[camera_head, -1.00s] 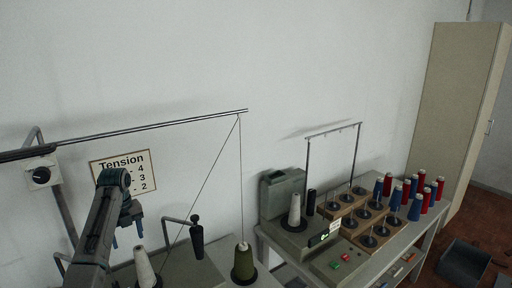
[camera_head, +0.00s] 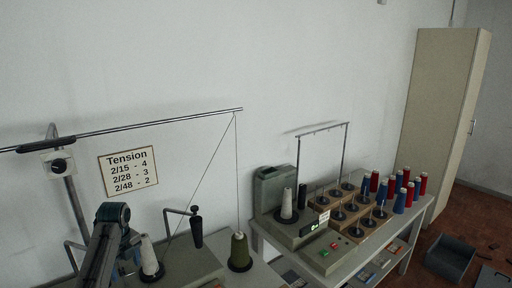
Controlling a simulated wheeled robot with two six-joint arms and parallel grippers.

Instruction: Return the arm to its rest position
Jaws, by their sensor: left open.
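My left arm comes up from the bottom left, and its gripper (camera_head: 128,262) is near the lower edge, pointing down, open and apparently empty. It shows in front of the left machine, left of a white thread cone (camera_head: 149,258). Part of the gripper is hidden behind my own arm link. My right gripper is out of view.
An olive cone (camera_head: 240,252) stands right of the white one, with thread rising to a long overhead rod (camera_head: 190,119). A tension sign (camera_head: 128,171) hangs on the wall. A bench machine (camera_head: 275,190), spindle rack and red and blue spools stand right.

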